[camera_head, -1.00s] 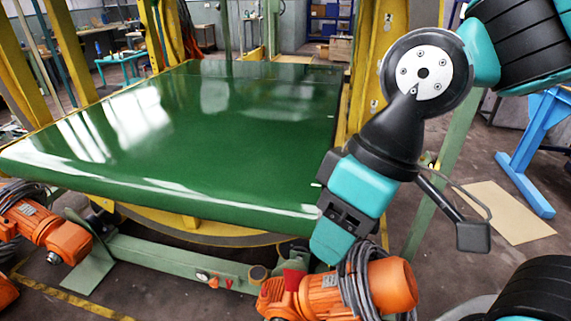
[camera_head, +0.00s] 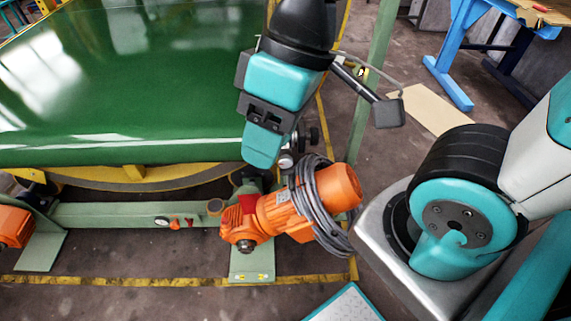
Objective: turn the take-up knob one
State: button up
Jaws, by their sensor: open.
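My gripper (camera_head: 264,152) points down at the right front corner of the green bed, with teal fingers. It is open, seen nearly edge-on, and no object shows in it. Small dark and silver round parts (camera_head: 286,160) show just beside and behind the fingertips. I cannot tell whether one is take-up knob one or whether a finger touches it. On the green beam (camera_head: 120,214) below are a brown round cap (camera_head: 215,207), a small gauge (camera_head: 161,221) and red-orange handles (camera_head: 182,222). What lies behind the fingers is hidden.
An orange motor (camera_head: 300,205) wrapped in grey cable stands just below my gripper. The glossy green bed (camera_head: 130,90) fills the left. A green post (camera_head: 372,85) rises on the right. A blue table (camera_head: 455,55) and flat cardboard (camera_head: 432,108) lie farther right. Bare floor shows between.

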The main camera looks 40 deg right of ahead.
aim_at(284, 162)
jog(key=u, duration=2.5)
jog(key=k, duration=2.25)
jog(key=z, duration=1.6)
